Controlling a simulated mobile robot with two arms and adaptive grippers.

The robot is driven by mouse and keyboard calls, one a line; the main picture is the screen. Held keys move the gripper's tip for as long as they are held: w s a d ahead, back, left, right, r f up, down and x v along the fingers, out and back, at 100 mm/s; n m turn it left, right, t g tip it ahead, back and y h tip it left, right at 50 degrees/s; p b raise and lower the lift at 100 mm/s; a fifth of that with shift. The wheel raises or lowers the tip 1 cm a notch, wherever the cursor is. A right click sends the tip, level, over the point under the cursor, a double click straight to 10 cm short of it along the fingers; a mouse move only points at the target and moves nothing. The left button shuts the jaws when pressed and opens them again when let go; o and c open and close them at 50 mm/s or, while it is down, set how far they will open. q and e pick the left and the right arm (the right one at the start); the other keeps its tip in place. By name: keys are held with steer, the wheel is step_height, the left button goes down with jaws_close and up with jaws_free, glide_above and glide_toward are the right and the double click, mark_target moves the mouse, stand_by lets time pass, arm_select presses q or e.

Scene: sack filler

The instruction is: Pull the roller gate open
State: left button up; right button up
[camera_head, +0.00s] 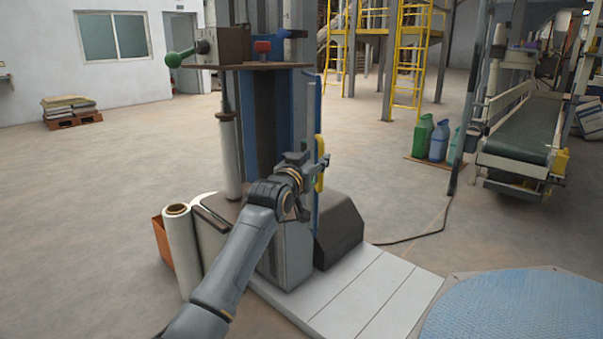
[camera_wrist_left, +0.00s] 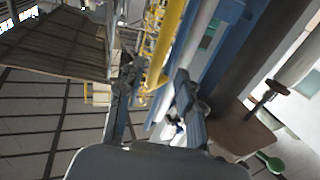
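A yellow handle (camera_head: 320,163) stands upright on the right side of the machine column, beside a narrow blue upright part (camera_head: 317,105) that may belong to the roller gate. My left gripper (camera_head: 314,168) is at the handle's height and partly covers it. In the left wrist view, the two fingers of the left gripper (camera_wrist_left: 155,105) are apart. The yellow handle (camera_wrist_left: 165,45) shows in the gap between them, with a blue rail (camera_wrist_left: 205,45) to its right. I cannot tell whether a finger touches the handle. My right gripper is not in view.
A dark sloped housing (camera_head: 340,232) and a grey box sit at the column's foot on pale floor plates (camera_head: 365,300). A film roll (camera_head: 182,250) stands at left. A conveyor (camera_head: 520,135) and several coloured jugs (camera_head: 438,140) are at right. Floor between is mostly clear.

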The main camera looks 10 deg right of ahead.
arm_select(q)
steer(key=v, duration=0.8)
steer(key=shift+s, duration=0.2)
steer(key=shift+d+f, duration=0.1)
steer(key=shift+f, duration=0.05)
